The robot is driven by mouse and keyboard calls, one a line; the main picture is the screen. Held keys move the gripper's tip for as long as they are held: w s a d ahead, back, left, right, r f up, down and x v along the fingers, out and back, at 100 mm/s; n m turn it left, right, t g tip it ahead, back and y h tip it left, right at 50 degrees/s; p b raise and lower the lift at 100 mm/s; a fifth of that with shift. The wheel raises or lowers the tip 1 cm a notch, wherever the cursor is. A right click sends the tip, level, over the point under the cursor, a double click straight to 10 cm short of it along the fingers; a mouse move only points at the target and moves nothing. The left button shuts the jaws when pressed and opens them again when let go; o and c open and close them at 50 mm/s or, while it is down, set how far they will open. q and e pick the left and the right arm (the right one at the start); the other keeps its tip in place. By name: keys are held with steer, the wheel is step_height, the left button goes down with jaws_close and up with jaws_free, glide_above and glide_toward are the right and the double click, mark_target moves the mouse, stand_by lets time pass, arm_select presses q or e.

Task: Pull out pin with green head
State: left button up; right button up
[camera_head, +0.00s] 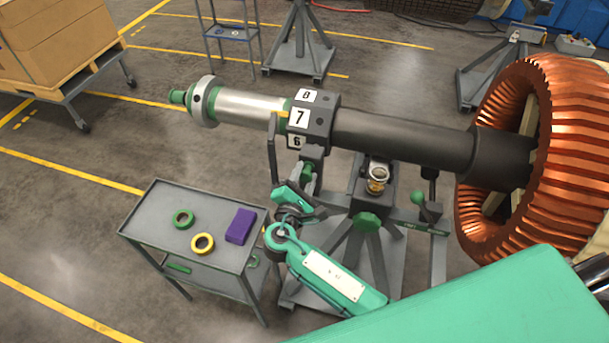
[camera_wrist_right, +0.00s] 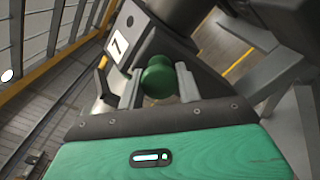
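The pin's round green head (camera_wrist_right: 158,78) sits below the numbered collar in the right wrist view. It also shows in the head view (camera_head: 308,171), partly covered by my gripper, under the collar (camera_head: 318,122) on the rotor shaft. My right gripper (camera_head: 306,183) reaches up to it from below. The pin's shank is hidden. My left gripper is not in view.
The rotor shaft (camera_head: 405,137) runs above, into a copper coil ring (camera_head: 550,150) at the right. A grey stand (camera_head: 372,250) with a green ball-headed lever (camera_head: 418,196) is close by. A grey cart (camera_head: 150,215) holds two rings and a purple block (camera_head: 241,226).

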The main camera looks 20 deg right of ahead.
mark_target(304, 178)
jaws_close()
steer(key=shift+v, duration=1.85)
steer(key=shift+w+f, duration=0.1)
steer(key=shift+w, duration=0.05)
steer(key=shift+o, duration=1.1)
jaws_free()
steer(key=o, duration=0.4)
steer(key=shift+s, duration=0.2)
